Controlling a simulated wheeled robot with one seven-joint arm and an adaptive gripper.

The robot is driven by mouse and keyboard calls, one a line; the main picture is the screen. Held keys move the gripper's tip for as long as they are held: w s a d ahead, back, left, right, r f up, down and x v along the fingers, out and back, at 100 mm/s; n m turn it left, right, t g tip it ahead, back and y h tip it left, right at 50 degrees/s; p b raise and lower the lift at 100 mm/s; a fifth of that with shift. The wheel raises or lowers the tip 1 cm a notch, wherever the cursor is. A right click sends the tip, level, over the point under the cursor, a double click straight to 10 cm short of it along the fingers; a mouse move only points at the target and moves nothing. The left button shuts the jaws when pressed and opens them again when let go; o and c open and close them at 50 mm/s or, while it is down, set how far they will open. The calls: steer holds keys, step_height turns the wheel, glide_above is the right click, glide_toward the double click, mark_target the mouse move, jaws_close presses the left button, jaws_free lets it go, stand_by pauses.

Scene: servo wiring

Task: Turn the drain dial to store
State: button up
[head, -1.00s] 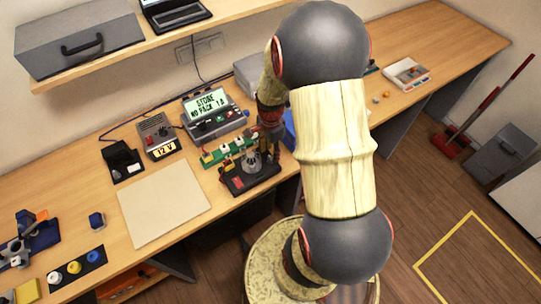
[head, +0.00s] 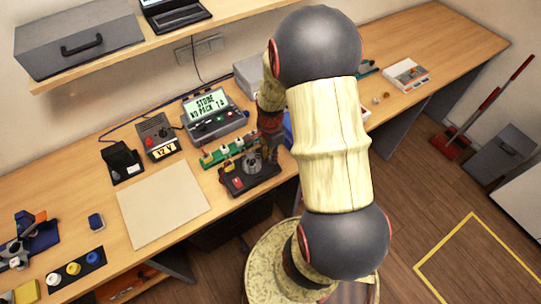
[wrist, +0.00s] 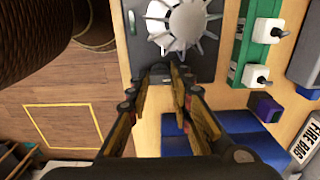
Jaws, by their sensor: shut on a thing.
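The dark drain unit (head: 236,185) stands on the bench, with a red part on its left and a silver finned round part (head: 253,160) on top. The finned part also shows at the top of the wrist view (wrist: 183,22). My gripper (wrist: 165,72) points at the unit's end beside this part, its fingers close together on a small part between the tips, mostly hidden; I take this for the drain dial. The dial's mark cannot be read. The charger screen (head: 207,104) shows STORE and NO PACK.
A green strip with white plugs (head: 229,150) lies close behind the unit. A 12 V supply (head: 157,135), a black holder (head: 122,163) and a pale mat (head: 163,205) are to the left. Blue blocks (wrist: 220,122) lie near my gripper.

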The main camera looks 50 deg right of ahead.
jaws_close()
steer(key=shift+n, duration=0.3)
steer(key=n, duration=0.3)
steer(key=shift+n+p, duration=0.35)
steer(key=shift+n, duration=0.05)
steer(key=n, duration=0.3)
steer(key=shift+n, duration=0.3)
steer(key=shift+n+p, duration=0.35)
steer(key=shift+n, duration=1.55)
steer(key=o, duration=0.7)
jaws_free()
